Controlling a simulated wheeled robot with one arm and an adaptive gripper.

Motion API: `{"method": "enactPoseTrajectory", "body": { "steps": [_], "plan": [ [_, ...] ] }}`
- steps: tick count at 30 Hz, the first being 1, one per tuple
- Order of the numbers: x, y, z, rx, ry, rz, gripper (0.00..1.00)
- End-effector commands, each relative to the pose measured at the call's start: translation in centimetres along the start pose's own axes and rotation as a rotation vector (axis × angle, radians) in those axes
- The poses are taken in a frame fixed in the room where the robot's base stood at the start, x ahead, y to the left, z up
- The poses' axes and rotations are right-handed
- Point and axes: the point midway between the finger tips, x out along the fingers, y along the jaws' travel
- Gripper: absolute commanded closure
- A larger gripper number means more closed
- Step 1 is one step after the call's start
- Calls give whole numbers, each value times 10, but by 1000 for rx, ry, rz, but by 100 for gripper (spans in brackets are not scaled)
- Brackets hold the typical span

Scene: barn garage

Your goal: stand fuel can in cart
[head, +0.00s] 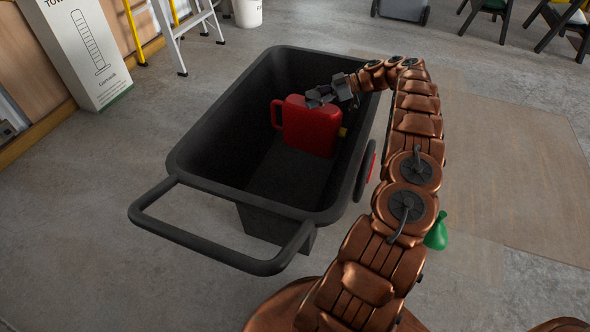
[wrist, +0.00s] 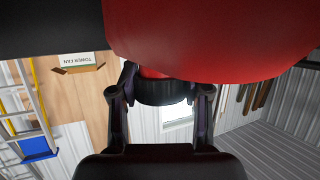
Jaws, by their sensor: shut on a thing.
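The red fuel can (head: 308,127) is inside the dark grey cart (head: 190,150), toward its right side. It looks upright and close to the cart floor; I cannot tell whether it touches the floor. My gripper (head: 322,98) reaches in over the right rim and is at the top of the can. In the wrist view, the fingers of my gripper (wrist: 160,100) close around a dark part at the red can (wrist: 205,35). The can's body fills the top of that view. The can's underside is hidden.
The cart's handle (head: 155,222) points to the near left. A tall white box (head: 85,50), a stepladder (head: 178,45) and a white bucket (head: 248,12) stand behind at the left. A green object (head: 437,234) lies right of my arm. The floor at right is mostly clear.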

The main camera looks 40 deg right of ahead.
Motion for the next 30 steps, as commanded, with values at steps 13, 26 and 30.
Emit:
{"method": "enactPoseTrajectory", "body": {
  "steps": [13,26,30],
  "plan": [
    [21,-20,-22,-5,-15,-31,100],
    [48,-55,-51,-10,-20,-55,100],
    [57,-69,-61,-16,-21,-59,100]
  ]
}}
